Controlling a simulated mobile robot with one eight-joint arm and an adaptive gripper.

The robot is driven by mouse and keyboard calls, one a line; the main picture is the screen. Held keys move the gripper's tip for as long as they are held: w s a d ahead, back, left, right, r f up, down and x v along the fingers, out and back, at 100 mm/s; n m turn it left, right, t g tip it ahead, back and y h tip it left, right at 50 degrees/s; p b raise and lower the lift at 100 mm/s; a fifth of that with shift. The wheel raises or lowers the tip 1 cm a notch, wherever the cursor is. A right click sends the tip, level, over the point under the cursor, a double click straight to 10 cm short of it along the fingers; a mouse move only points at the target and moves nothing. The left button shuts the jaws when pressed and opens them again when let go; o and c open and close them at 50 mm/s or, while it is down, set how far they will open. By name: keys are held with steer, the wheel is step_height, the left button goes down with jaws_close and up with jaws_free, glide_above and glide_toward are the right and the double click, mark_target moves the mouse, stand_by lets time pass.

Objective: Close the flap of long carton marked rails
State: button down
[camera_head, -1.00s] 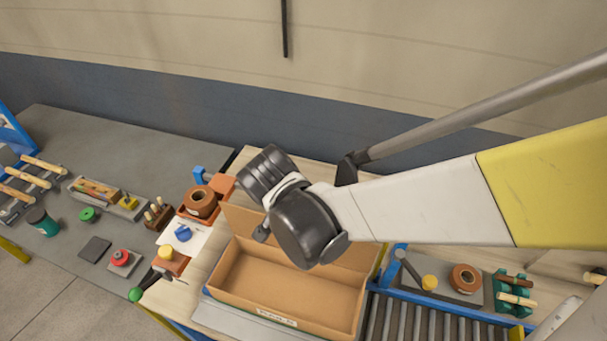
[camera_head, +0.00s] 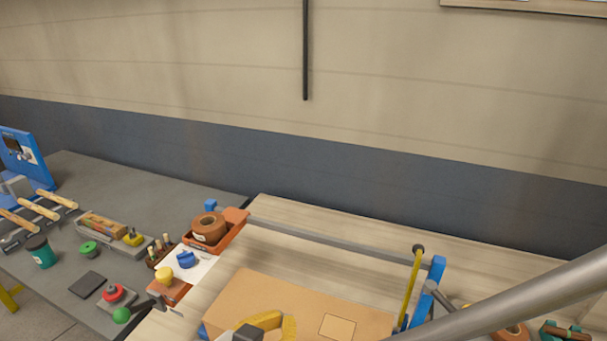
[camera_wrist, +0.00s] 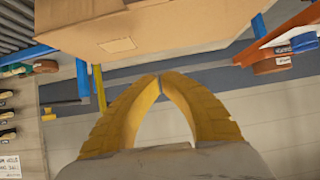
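The long carton (camera_head: 275,291) lies on the pale wood bench at the bottom of the head view. Its brown flap now shows as a broad panel over the opening, with a small square patch (camera_head: 337,326). The carton's front edge is cut off, so I cannot tell whether the flap lies fully flat. The carton (camera_wrist: 190,25) also shows at the top of the wrist view. My gripper (camera_head: 270,318) is in front of the panel in the head view. In the wrist view its yellow fingertips (camera_wrist: 160,77) meet with nothing between them. No carton marking is readable.
A blue post (camera_head: 434,285) and a yellow bar (camera_head: 411,288) stand just right of the carton. An orange tray (camera_head: 232,228) with a brown roll (camera_head: 209,228) is at its back left. A grey table (camera_head: 150,190) with tools lies further left.

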steer(key=s+a+f+b, duration=0.1)
steer(key=s+f+b, duration=0.2)
steer(key=f+b, duration=0.5)
steer(key=shift+s+f, duration=0.15)
steer(key=shift+f, duration=0.95)
steer(key=shift+w+d+f+b, duration=0.15)
steer(key=shift+w+f+b, duration=0.15)
steer(key=shift+w, duration=0.25)
